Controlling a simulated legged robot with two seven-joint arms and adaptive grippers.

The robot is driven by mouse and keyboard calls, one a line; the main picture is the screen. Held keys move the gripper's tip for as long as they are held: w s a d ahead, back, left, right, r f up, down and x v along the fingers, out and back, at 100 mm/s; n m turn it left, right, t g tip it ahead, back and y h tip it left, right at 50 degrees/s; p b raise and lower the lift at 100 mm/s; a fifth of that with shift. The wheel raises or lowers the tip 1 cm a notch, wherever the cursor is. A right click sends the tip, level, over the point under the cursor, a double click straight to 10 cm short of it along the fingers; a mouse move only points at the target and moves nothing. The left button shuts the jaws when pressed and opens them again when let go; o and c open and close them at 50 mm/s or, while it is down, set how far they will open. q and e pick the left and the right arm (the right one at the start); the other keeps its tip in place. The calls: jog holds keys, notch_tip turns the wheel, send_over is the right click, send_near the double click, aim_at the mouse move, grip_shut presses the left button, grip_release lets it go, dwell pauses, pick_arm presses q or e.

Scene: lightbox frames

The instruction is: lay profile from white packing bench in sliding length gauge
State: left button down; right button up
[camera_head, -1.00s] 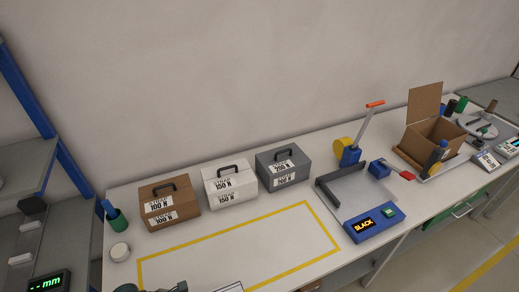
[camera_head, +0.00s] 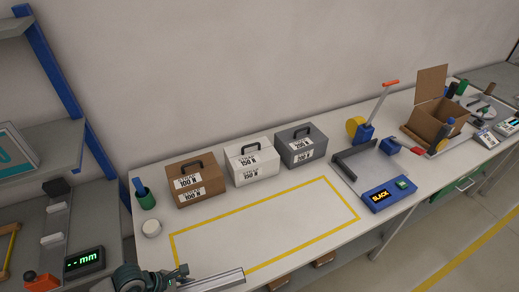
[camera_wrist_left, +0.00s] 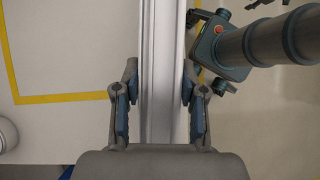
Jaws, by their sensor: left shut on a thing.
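The profile (camera_head: 215,279), a long pale bar, lies along the front of the white packing bench (camera_head: 275,222) at the bottom of the head view. My left gripper (camera_head: 180,275) is at its left part. In the left wrist view the profile (camera_wrist_left: 160,50) runs between the fingers of my left gripper (camera_wrist_left: 160,92), which is shut on it. Whether it touches the bench is unclear. A dark arm part, seemingly my right arm, stands beside the profile at upper right there; its fingers are not clear. A display reading "-- mm" (camera_head: 85,260), seemingly the length gauge's, is at lower left; the gauge's track is not clear.
A brown (camera_head: 193,185), a white (camera_head: 252,165) and a grey case (camera_head: 302,148) stand along the back. A blue scale (camera_head: 388,195) is right. The yellow-outlined area is mostly clear.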

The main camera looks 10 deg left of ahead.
pick_arm(q)
jog(key=shift+w+m+g, duration=0.3)
jog(key=shift+w+m, duration=0.1)
jog(key=shift+w, duration=0.35)
jog(key=w+d+r+m+g+y, duration=0.2)
jog(key=w+m+g+y, duration=0.1)
jog(key=w+m, duration=0.6)
jog(key=w+d+r+m+g+y, duration=0.2)
jog(key=w+m+g, duration=0.3)
jog(key=w+m, duration=0.4)
jog(key=r+m, duration=0.1)
jog(key=m, duration=0.3)
jog(key=shift+w+d+r+g+y, duration=0.2)
jog(key=shift+d+r+g+y, duration=0.1)
jog(key=shift+r+g+y, duration=0.1)
pick_arm(e)
jog(key=shift+w+a, duration=0.15)
jog(key=shift+a, duration=0.2)
pick_arm(q)
jog(key=shift+a, duration=0.1)
jog(key=shift+s+f, duration=0.1)
